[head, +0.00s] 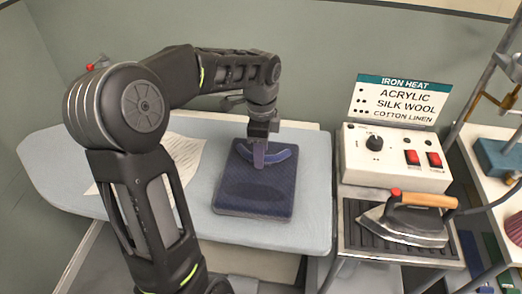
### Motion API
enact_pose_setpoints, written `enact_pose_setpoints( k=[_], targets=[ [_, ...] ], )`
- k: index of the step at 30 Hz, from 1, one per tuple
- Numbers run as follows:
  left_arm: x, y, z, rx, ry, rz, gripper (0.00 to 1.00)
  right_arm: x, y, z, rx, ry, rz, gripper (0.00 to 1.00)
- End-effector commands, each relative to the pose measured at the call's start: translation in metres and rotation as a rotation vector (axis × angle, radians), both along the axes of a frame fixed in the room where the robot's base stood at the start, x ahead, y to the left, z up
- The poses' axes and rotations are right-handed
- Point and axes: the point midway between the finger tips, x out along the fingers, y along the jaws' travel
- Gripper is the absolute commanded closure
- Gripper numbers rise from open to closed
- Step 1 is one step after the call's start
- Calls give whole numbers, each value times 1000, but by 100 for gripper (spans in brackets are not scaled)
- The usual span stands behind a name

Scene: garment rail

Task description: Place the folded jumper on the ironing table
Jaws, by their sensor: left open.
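The folded jumper (253,192) is a dark blue, roughly rectangular bundle. It lies flat on the light blue ironing table (313,190), near the table's right end. My left gripper (260,160) points down at the far part of the jumper, over a lighter blue curved band. The gripper is open. I cannot tell whether its fingertips touch the cloth. My left arm covers part of the table's left half. My right gripper is not in view.
A printed sheet (185,155) lies on the table left of the jumper. To the right, an iron (410,222) rests on a ridged stand below a white control box (395,158) with red switches. An "Iron Heat" sign (402,101) stands behind.

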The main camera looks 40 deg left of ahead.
Motion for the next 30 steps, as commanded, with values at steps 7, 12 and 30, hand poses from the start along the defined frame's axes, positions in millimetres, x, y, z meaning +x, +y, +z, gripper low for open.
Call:
enact_pose_setpoints(
  k=[7,12,30],
  targets=[
    [1,0,15,1,-4,1,56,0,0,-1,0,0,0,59],
    [2,1,44,2,-6,1,56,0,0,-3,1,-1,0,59],
    [0,0,122,0,0,0,56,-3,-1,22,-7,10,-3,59]
  ],
)
